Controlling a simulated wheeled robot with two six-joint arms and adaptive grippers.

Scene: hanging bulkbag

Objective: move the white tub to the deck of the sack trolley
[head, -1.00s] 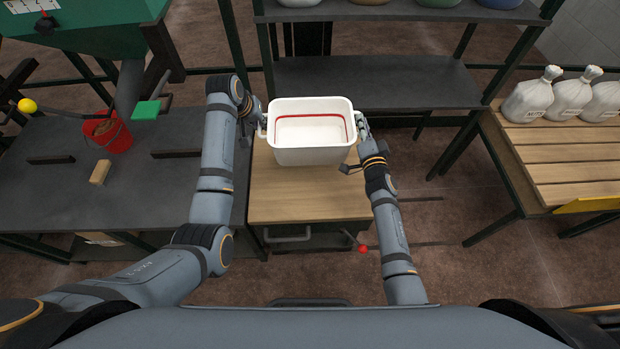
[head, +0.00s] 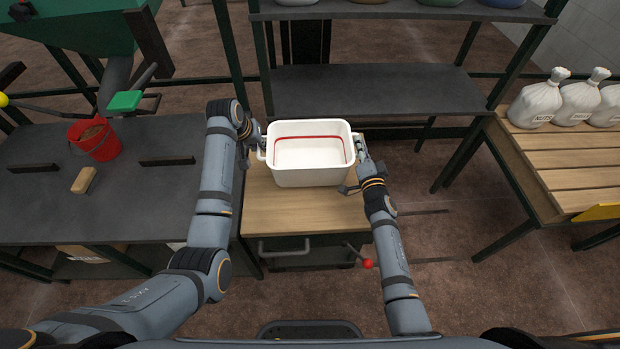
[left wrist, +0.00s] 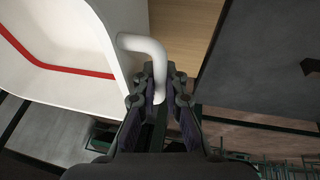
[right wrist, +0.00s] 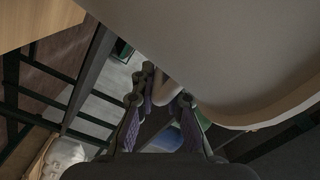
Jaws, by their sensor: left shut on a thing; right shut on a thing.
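The white tub (head: 310,177), with a red line around its inside, is upright over a wooden-topped cart (head: 300,215). I cannot tell whether it touches the top. My left gripper (head: 260,145) is shut on the tub's left handle, a white bent bar in the left wrist view (left wrist: 150,45). My right gripper (head: 360,147) is shut at the tub's right handle; the tub wall fills much of the right wrist view (right wrist: 220,50). The tub looks empty. I cannot tell for sure which piece is the sack trolley.
A dark bench (head: 45,205) at left holds a red bucket (head: 97,141) and a tan block (head: 84,181). A dark shelf rack (head: 375,92) stands behind. A slatted wooden surface (head: 565,170) at right carries white sacks (head: 540,102); its near part is clear. A red-knobbed lever (head: 367,263) sticks out from the cart.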

